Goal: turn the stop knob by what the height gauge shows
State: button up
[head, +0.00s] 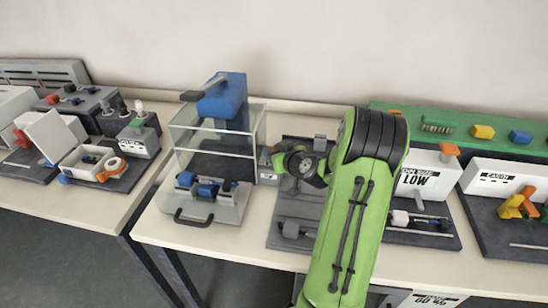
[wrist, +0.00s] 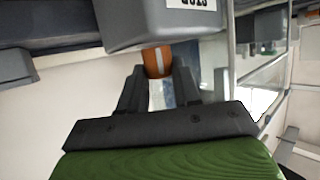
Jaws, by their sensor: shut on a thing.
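In the wrist view an orange knob (wrist: 157,62) with a pale line on it sticks out of a grey box (wrist: 160,20). My gripper (wrist: 158,78) has a dark finger on each side of this knob and is shut on it. The box carries a white label or display (wrist: 192,3), upside down and cut by the frame edge; I cannot read it surely. In the head view my gripper (head: 302,165) is at a small grey unit (head: 268,165) right of the glass case. The knob is hidden there, and I cannot tell which part is the height gauge.
A clear-walled case (head: 216,140) with a blue press (head: 222,97) stands close left of my gripper. A white panel reading LOW (head: 415,180) is right of my green arm. A green strip (head: 460,125) lies at the back right. A second table (head: 112,208) with devices is left.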

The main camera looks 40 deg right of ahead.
jog(key=shift+d+f+n+y+b, duration=0.25)
jog(key=shift+n+y+b, duration=0.5)
jog(key=shift+b, duration=0.25)
jog(key=shift+r+n+y+b, duration=0.15)
jog(key=shift+n+y+b, duration=0.2)
jog(key=shift+n+y, duration=0.55)
jog(key=shift+d+r+n+y+p, duration=0.15)
jog(key=shift+n+y+p, duration=0.45)
jog(key=shift+n+y, duration=1.1)
jog(key=shift+g+y, duration=0.3)
jog(key=shift+y, duration=0.05)
jog(key=o, duration=0.8)
jog(key=shift+c, duration=0.2)
jog(key=shift+d, duration=0.1)
